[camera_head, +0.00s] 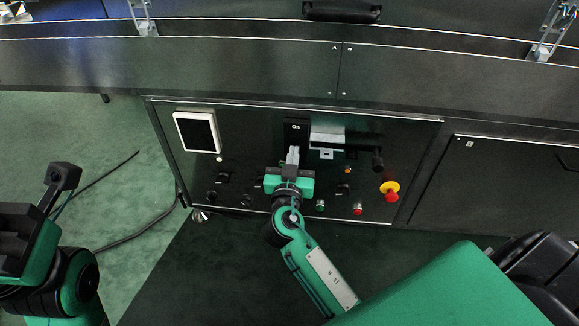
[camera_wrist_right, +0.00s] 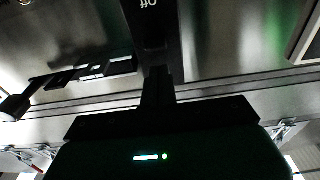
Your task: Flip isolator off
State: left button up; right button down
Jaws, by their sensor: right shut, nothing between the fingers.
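The isolator (camera_head: 297,126) is a dark upright plate with a small white label near its top, on the upper middle of the black control panel. My right gripper (camera_head: 292,155) is shut and empty, with its fingertips at the lower part of this plate. Its fingers and green body cover what lies below, so I cannot tell the switch position or whether they touch. In the right wrist view, a dark strip with an upside-down "Off" label (camera_wrist_right: 148,4) shows just beyond the dark fingers (camera_wrist_right: 157,82). My left arm (camera_head: 60,270) is at the far left, its jaws unclear.
The panel (camera_head: 250,130) also carries a white-framed screen (camera_head: 197,132), a silver bracket (camera_head: 327,136) just right of the isolator, several small knobs and buttons, and a red emergency stop (camera_head: 391,194) on yellow. A dark cable (camera_head: 140,234) lies on the open green floor at left.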

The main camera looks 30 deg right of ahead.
jog(key=p+v, duration=0.1)
jog(key=v, duration=1.2)
jog(key=shift+s+a, duration=0.25)
jog(key=shift+a, duration=0.05)
jog(key=shift+w, duration=0.1)
